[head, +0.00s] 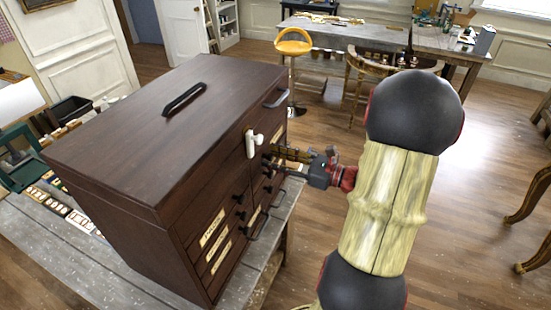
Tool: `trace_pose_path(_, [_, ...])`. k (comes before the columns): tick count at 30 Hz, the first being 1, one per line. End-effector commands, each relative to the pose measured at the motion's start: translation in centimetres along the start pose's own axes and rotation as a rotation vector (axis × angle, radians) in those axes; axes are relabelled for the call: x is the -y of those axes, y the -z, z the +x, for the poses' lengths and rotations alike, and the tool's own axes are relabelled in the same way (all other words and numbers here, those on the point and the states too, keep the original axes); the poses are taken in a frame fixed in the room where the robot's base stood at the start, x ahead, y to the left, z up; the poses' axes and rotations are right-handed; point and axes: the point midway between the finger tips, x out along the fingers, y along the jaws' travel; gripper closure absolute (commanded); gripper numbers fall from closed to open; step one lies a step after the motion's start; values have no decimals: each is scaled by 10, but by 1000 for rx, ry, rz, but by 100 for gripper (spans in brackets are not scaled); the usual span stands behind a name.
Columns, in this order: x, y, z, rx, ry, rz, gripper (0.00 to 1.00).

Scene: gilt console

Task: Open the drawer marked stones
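A dark brown wooden cabinet (150,130) stands on a grey table, with its drawer front facing right. Small drawers with dark knobs fill the front. Pale label plates (213,228) show on the left-hand drawers, but their writing is too small to read, so I cannot tell which drawer is marked stones. The drawers I can see look closed. My gripper (270,158) reaches in from the right, close to the front's upper right-hand drawers. Its fingers look apart. Whether a knob lies between them, or whether they touch the front, I cannot tell. The gripper and arm hide part of the right-hand drawers.
A white latch-like fitting (253,142) juts from the upper front, just left of my gripper. A black carrying handle (185,99) is on the cabinet's top. Small tiles lie on the grey table (60,262). A yellow stool (293,45) stands behind. Open floor lies right.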

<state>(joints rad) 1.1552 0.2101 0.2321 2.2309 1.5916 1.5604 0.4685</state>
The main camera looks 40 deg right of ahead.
Motion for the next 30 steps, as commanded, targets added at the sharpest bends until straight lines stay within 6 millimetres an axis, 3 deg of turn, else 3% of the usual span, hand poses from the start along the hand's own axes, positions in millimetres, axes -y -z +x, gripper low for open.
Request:
trace_pose_path(19, [0,0,0,0,0,0,100])
trace_pose_path(30, [0,0,0,0,0,0,100])
